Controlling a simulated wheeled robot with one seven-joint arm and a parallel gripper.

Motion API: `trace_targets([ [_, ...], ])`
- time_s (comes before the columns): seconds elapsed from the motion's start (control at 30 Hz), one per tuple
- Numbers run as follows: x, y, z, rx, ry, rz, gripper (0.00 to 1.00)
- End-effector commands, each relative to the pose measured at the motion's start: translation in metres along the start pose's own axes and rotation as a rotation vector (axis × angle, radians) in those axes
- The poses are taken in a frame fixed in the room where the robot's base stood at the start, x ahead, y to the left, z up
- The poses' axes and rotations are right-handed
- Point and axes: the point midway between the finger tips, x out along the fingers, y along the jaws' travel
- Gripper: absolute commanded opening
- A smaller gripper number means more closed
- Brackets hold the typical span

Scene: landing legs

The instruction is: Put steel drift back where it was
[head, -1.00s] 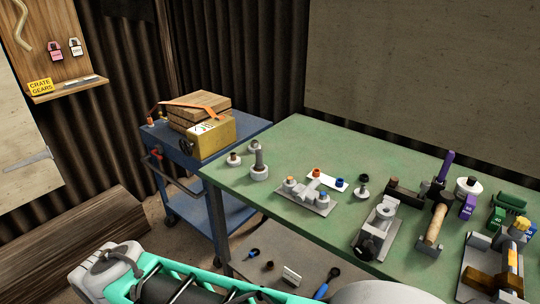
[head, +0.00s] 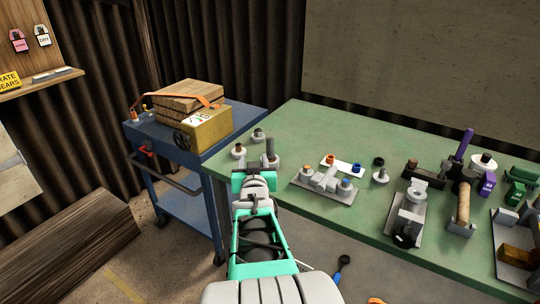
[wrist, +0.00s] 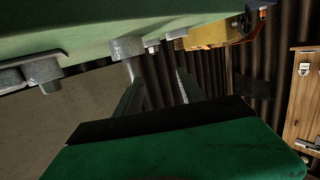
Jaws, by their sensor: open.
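A grey steel rod (head: 270,147), which looks like the steel drift, stands upright in a round grey base near the left end of the green workbench (head: 310,125). In the wrist view, which is upside down, the rod (wrist: 133,72) points away from its base (wrist: 126,47) beside one fingertip. My gripper (wrist: 158,92) is open, with nothing between its fingers. In the head view my teal wrist sits in front of the rod and hides the fingers and part of the base. I cannot tell whether a finger touches the rod.
Two small grey round pieces (head: 238,152) stand left of and behind the rod. A grey plate with fittings (head: 322,190) lies to the right, then a vice-like block (head: 408,215) and a hammer (head: 463,205). A blue cart (head: 150,135) with wood and a yellow box stands left.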

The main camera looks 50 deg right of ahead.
Motion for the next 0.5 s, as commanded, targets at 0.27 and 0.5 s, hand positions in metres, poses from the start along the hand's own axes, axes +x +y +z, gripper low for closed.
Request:
trace_targets([
  [0.27, 0.022, 0.051, -0.025, 0.007, 0.159, 0.095, 0.46],
  [0.5, 0.059, 0.05, -0.026, 0.006, 0.156, 0.092, 0.46],
])
